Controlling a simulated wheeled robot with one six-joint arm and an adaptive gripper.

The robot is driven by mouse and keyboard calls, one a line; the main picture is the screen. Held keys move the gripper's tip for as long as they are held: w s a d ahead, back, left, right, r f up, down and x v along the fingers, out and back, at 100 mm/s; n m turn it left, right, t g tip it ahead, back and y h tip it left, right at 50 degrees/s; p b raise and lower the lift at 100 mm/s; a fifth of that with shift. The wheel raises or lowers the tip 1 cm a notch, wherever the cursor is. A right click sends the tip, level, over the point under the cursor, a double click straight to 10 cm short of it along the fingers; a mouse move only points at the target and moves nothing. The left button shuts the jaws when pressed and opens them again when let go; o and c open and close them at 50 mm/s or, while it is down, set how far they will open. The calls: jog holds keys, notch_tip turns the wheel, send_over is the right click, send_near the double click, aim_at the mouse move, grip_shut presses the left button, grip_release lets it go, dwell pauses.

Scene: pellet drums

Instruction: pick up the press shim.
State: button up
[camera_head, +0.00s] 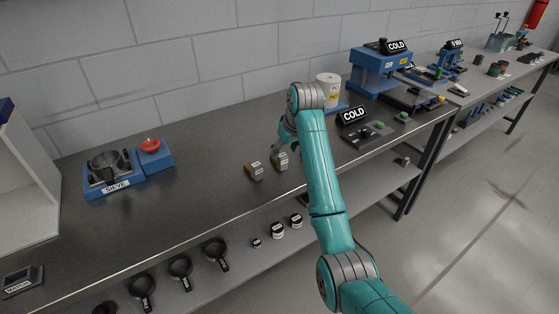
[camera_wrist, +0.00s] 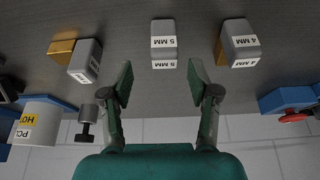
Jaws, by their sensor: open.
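Several small labelled blocks stand on the bench; none is marked by name as the press shim. In the wrist view, the grey block labelled 5 MM (camera_wrist: 165,41) lies just ahead of and between my fingertips. My gripper (camera_wrist: 161,77) is open with nothing between its fingers; it also shows in the head view (camera_head: 283,139), above the bench. The grey-and-brass 4 MM block (camera_wrist: 240,45) is to the right, and another grey-and-brass block (camera_wrist: 84,61), its label unclear, is to the left. The head view shows the 5 MM block (camera_head: 280,162) and the 4 MM block (camera_head: 254,172); my arm hides the third.
The blue sieve unit (camera_head: 115,177) stands on the bench at left. A white drum (camera_head: 327,86) and a COLD-signed panel (camera_head: 361,133) stand beyond my arm. A blue COLD-signed press (camera_head: 378,72) is farther right. Bare bench lies between the sieve and the blocks.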

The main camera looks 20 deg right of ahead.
aim_at(282, 155)
jog(key=shift+a+x, duration=0.1)
jog(key=shift+x, duration=1.4)
jog(key=shift+a+x, duration=0.15)
jog(key=shift+x, duration=1.4)
jog(key=shift+r, duration=0.1)
grip_shut()
